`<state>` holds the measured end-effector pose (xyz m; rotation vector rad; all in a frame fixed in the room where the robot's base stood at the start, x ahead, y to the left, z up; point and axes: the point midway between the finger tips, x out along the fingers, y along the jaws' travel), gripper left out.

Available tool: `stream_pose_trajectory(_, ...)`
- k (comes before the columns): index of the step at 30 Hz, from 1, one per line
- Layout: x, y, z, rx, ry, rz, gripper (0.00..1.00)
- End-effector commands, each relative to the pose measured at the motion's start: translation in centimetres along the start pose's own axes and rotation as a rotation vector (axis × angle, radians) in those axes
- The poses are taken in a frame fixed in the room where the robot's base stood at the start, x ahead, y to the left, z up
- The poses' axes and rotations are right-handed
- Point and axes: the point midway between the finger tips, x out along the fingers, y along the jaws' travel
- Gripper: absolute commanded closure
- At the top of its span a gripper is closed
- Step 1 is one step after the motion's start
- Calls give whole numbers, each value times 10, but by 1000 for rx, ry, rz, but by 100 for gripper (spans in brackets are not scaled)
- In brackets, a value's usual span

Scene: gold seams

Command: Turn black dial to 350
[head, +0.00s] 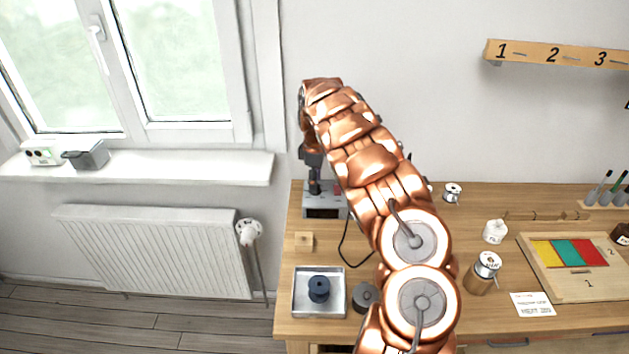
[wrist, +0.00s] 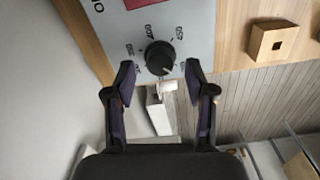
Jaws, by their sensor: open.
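The black dial (wrist: 160,57) sits on the light grey face of a device (wrist: 195,20) in the wrist view. My gripper (wrist: 160,76) is open, with one finger on each side just short of the dial and a gap to both. In the head view my gripper (head: 314,186) points down at the grey device (head: 322,212), and the dial is hidden.
A wooden block with a hole (head: 303,241) stands in front of the device, also in the wrist view (wrist: 273,45). A metal tray (head: 298,309) holds a dark blue spool (head: 318,289). A dark cylinder (head: 365,297) stands beside it. A black cable runs from the device.

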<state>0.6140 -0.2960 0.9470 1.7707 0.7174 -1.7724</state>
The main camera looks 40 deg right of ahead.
Motion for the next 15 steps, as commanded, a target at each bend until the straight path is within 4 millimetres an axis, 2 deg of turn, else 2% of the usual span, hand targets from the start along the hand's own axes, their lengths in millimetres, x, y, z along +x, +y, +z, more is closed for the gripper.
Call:
stream_pose_trajectory(4,12,0,0,0,1,0,45)
stream_pose_trajectory(12,15,0,0,0,1,1,45)
stream_pose_trajectory(15,15,0,0,0,1,1,56)
